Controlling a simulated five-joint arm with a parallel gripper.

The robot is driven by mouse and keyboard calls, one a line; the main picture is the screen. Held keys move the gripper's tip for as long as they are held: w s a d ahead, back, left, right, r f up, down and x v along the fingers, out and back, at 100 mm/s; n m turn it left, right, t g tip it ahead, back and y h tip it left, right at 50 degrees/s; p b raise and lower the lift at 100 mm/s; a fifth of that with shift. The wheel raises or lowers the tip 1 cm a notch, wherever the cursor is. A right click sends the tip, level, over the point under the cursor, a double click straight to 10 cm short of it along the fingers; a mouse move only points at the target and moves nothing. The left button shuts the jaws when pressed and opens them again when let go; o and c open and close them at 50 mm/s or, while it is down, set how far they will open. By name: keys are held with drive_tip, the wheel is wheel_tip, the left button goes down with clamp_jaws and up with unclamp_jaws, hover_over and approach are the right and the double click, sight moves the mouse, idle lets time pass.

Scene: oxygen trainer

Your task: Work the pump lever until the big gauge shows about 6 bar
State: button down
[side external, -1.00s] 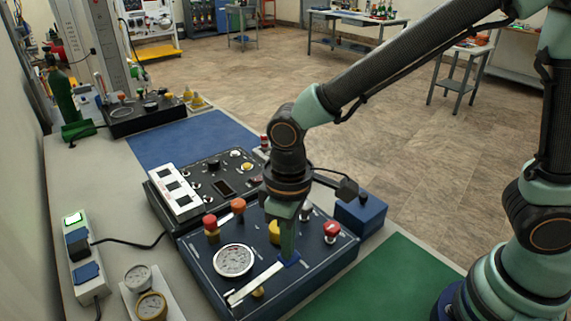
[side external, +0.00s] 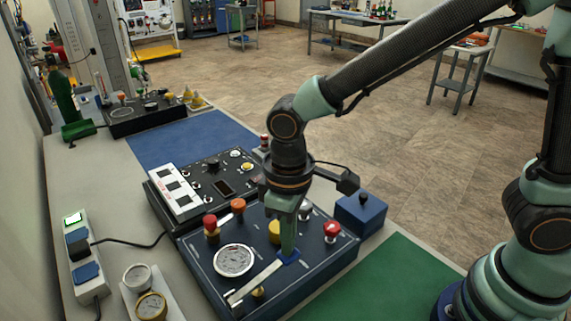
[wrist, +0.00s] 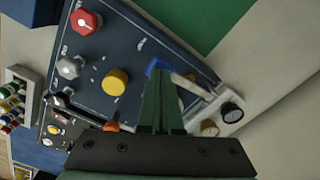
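The pump lever (side external: 258,281) is a pale flat bar on the dark blue panel (side external: 320,268), with a blue grip at its right end. The grip also shows in the wrist view (wrist: 156,67), right at my fingertips. My gripper (side external: 289,250) points down, its green fingers close together on the blue grip. In the wrist view my gripper (wrist: 162,75) partly hides the grip and the bar runs off to the right. The big gauge (side external: 234,260) has a white face and sits left of my gripper. Its needle is too small to read, and my fingers hide it in the wrist view.
A red-topped knob (side external: 210,222), an orange knob (side external: 238,205), a yellow knob (side external: 274,231) and a red knob (side external: 332,229) stand on the panel around my gripper. Two small gauges (side external: 150,306) lie at the front left. A green mat (side external: 385,280) to the right is clear.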

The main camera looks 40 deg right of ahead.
drive_tip(key=shift+f, duration=1.75)
drive_tip(key=shift+r, duration=1.95)
drive_tip(key=shift+f, duration=1.95)
drive_tip(key=shift+r, duration=1.95)
